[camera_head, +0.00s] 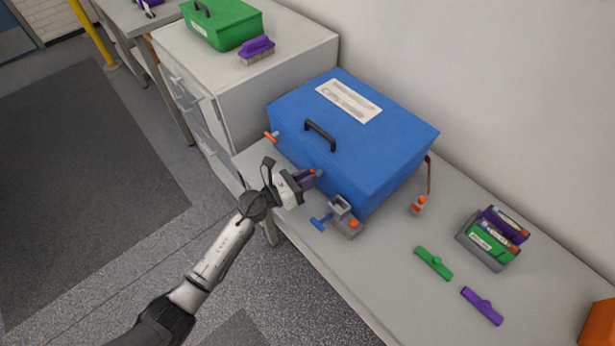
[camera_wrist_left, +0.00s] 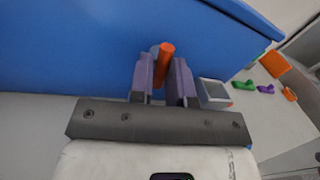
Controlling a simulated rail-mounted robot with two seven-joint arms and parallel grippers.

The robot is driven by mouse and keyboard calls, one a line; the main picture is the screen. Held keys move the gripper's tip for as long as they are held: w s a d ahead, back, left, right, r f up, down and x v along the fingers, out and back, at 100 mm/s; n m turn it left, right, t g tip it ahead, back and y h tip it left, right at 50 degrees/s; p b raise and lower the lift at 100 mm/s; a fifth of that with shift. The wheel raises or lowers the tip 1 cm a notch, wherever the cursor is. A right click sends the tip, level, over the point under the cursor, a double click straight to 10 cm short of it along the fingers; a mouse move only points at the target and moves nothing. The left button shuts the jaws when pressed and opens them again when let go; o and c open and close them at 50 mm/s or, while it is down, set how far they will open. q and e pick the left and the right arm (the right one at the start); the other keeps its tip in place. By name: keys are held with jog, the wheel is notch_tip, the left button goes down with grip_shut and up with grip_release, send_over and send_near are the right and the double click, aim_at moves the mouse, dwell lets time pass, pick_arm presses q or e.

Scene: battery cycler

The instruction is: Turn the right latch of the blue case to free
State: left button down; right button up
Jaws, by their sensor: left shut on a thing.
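The blue case (camera_head: 390,135) stands on the grey bench with a black handle and a white label on its lid. Its front side (camera_wrist_left: 90,45) fills much of the left wrist view. The left latch (camera_head: 271,136) shows an orange tip at the left of the front. The right latch (camera_wrist_left: 164,52) shows an orange end between the fingers of my left gripper (camera_wrist_left: 162,82). In the head view my left gripper (camera_head: 309,178) is at the front of the case, shut on this latch and hiding most of it. My right gripper is not in view.
A grey fixture (camera_head: 340,208) with a blue handle and orange knob stands just right of my left gripper. A grey rack (camera_head: 488,256), a green piece (camera_head: 433,262) and a purple piece (camera_head: 482,305) lie further right. A green case (camera_head: 235,28) and purple brush (camera_head: 257,46) sit on the cabinet.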

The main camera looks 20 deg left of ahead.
pick_arm(q)
jog(key=shift+d+r+n+t+y+p, duration=0.1)
jog(key=shift+n+t+y+p, duration=0.4)
jog(key=shift+n, duration=2.4)
jog(key=shift+d+n+t+y+p, duration=0.1)
jog(key=shift+n+t+p, duration=0.4)
jog(key=shift+n, duration=2.4)
jog(key=shift+d+r+n+t+y+p, duration=0.2)
jog(key=shift+n+t, duration=0.6)
jog(key=shift+n, duration=2.1)
jog(key=shift+a+f+n, duration=0.15)
jog(key=shift+f+n, duration=0.05)
jog(key=shift+n, duration=0.1)
jog(key=c, duration=1.3)
grip_release()
jog(key=shift+s, duration=0.1)
jog(key=shift+o, duration=0.8)
jog(key=shift+f, duration=0.2)
jog(key=shift+a+y, duration=0.1)
jog(key=shift+y, duration=0.2)
